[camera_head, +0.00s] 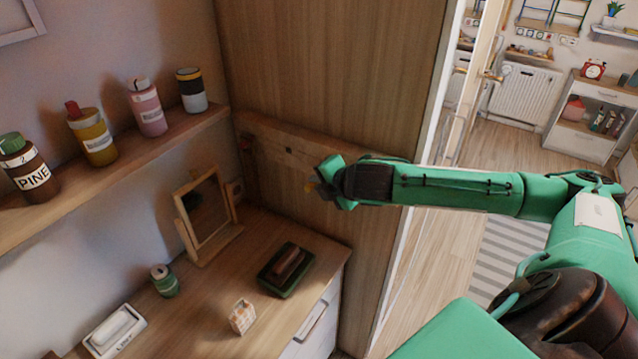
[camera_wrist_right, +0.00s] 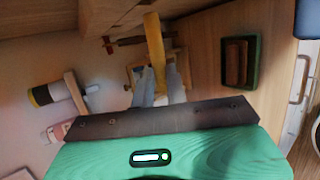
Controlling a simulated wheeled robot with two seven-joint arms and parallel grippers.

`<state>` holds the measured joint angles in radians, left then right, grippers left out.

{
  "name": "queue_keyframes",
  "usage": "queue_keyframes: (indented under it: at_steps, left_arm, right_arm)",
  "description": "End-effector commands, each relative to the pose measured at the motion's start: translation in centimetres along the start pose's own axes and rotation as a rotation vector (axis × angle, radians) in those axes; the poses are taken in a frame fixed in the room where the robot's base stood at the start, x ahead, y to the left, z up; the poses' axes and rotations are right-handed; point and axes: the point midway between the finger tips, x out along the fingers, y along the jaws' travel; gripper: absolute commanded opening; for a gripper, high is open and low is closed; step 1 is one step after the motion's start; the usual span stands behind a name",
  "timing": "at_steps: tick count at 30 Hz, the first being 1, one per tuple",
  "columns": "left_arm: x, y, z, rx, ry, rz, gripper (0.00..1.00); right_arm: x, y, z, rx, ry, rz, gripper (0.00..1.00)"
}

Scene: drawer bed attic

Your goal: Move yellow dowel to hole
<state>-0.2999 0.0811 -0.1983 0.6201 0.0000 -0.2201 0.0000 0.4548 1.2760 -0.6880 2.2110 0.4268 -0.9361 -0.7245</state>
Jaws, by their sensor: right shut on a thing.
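The yellow dowel (camera_wrist_right: 154,45) sticks up from between the two grey fingers of my right gripper (camera_wrist_right: 160,84) in the right wrist view. In the head view only a small bit of the dowel (camera_head: 309,187) shows at the tip of my right gripper (camera_head: 325,182), which is shut on it. A wooden rail (camera_head: 268,146) is fixed on the tall wooden panel, and a small dark hole (camera_head: 289,150) shows in it, up and left of the gripper. The dowel looks apart from the hole; its exact distance is unclear. My left gripper is not in view.
A shelf (camera_head: 128,150) with several bottles runs along the left wall. Below, a wooden top holds a tilted mirror (camera_head: 208,215), a dark green tray (camera_head: 285,270), a green can (camera_head: 165,281) and a small carton (camera_head: 242,317). A tall panel (camera_head: 330,70) stands behind the gripper.

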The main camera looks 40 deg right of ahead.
Motion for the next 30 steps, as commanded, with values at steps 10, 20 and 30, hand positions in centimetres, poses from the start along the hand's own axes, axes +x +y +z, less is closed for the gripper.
queue_keyframes:
  at_steps: [10, 20, 30]
  left_arm:
    - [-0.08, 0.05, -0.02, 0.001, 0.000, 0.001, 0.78]
    - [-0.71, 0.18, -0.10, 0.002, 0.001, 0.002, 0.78]
    - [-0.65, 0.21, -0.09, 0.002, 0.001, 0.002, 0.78]
  right_arm:
    - [-0.03, 0.04, -0.01, 0.000, 0.000, 0.000, 0.00]
    - [-0.06, 0.08, 0.01, 0.000, 0.000, 0.000, 0.00]
    - [-0.03, 0.03, -0.01, 0.000, 0.000, 0.000, 0.00]
